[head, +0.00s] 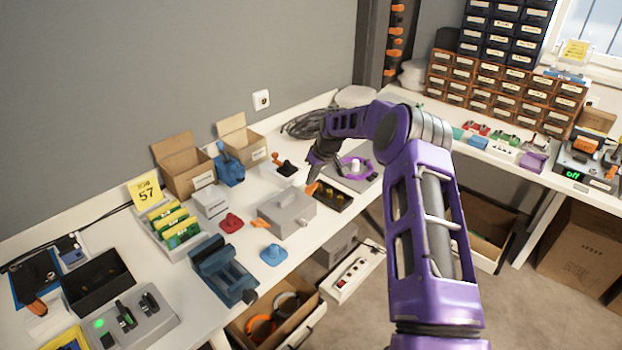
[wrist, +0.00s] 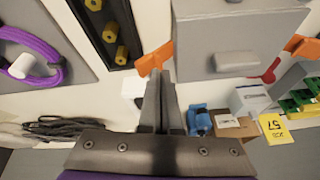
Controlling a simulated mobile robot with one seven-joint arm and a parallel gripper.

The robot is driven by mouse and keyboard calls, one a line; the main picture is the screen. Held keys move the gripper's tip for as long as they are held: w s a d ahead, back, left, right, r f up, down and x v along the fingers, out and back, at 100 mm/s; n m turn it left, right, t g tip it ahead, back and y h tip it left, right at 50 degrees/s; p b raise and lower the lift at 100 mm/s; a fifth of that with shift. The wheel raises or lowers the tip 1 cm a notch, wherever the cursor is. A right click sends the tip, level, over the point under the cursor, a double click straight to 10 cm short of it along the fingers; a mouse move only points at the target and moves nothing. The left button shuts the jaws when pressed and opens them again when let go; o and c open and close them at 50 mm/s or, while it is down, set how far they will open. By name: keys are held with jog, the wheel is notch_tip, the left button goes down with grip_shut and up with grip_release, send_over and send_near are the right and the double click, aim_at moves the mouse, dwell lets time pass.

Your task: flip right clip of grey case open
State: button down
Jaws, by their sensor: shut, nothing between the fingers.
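The grey case (head: 284,214) stands shut on the white bench, with a grey handle on its lid. It fills the upper right of the wrist view (wrist: 242,30). Its right clip (wrist: 155,59) is orange and sticks out from the case's side; in the head view it shows beside my fingertips (head: 312,188). The left clip (head: 260,223) is also orange and sticks out on the other side. My gripper (wrist: 160,78) is shut and empty, its fingertips right at the right clip. I cannot tell whether they touch it.
A black tray with yellow parts (head: 334,196) lies close to the right of the case. A purple cable coil (head: 356,167) lies behind it on a grey mat. A red piece (head: 231,222) and a blue piece (head: 273,254) lie near the left clip. Open cartons (head: 185,168) stand behind.

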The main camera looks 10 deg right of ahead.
jog(key=shift+s+a, duration=0.1)
jog(key=shift+s+a+f+b, duration=0.25)
jog(key=shift+s+a+b, duration=0.15)
jog(key=shift+a, duration=0.15)
jog(key=shift+r, duration=0.1)
